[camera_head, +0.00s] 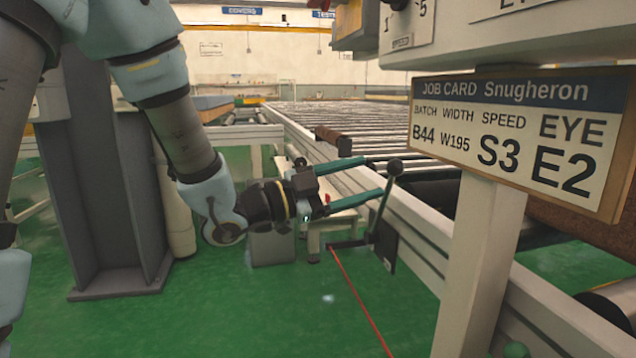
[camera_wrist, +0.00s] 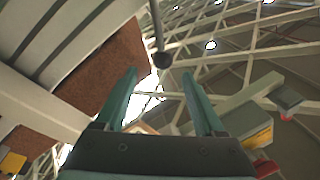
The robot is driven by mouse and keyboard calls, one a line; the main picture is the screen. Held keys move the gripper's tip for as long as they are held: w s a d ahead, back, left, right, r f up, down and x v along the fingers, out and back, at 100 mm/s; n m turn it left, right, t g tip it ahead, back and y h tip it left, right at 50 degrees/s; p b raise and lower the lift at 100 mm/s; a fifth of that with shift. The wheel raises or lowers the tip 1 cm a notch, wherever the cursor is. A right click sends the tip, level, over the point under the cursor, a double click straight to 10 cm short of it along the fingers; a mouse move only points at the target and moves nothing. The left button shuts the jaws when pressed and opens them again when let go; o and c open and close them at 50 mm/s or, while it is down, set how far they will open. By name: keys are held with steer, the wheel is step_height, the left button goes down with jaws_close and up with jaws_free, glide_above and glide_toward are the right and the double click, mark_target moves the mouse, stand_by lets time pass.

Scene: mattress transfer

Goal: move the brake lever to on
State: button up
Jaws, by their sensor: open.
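The brake lever (camera_head: 383,203) is a grey rod with a black ball knob, tilted slightly right at the top, on a dark bracket on the side of the conveyor frame. My gripper (camera_head: 372,178) reaches in from the left with two teal fingers spread apart and nothing between them. The knob is close to the fingertips, a little to their right in the head view. In the wrist view the lever knob (camera_wrist: 162,60) appears just beyond the gap between the fingertips of my gripper (camera_wrist: 160,75). I cannot tell whether they touch. No on or off marking is readable.
The roller conveyor (camera_head: 340,115) runs into the background behind the lever. A job card sign (camera_head: 515,135) on a pale post (camera_head: 480,260) stands at the right. A grey box (camera_head: 272,247) sits below my arm. Green floor with a red line is open in front.

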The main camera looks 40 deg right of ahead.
steer(key=w+a+f+n+t+y, duration=0.5)
steer(key=w+a+f+n+t, duration=0.15)
steer(key=w+a, duration=0.35)
steer(key=w+a+f+n+t+y, duration=0.5)
steer(key=w+a+n+t, duration=0.15)
steer(key=w, duration=0.55)
steer(key=w+a+f+n+y, duration=0.1)
steer(key=a+f+n+y, duration=0.3)
steer(key=a, duration=0.8)
steer(key=s+a+f+n+g+y, duration=0.25)
steer(key=s+a+n, duration=0.25)
steer(key=a, duration=0.3)
steer(key=s+a+f+n+g+y, duration=0.1)
steer(key=s+a+n+g+y, duration=0.3)
steer(key=a, duration=0.4)
step_height(320, 180, up, 30)
steer(key=s+n+h+p, duration=0.1)
steer(key=s+p, duration=0.1)
steer(key=p, duration=2.7)
steer(key=shift+s+p, duration=0.25)
steer(key=shift+p, duration=0.15)
steer(key=shift+f+h, duration=0.1)
steer(key=shift+h, duration=0.15)
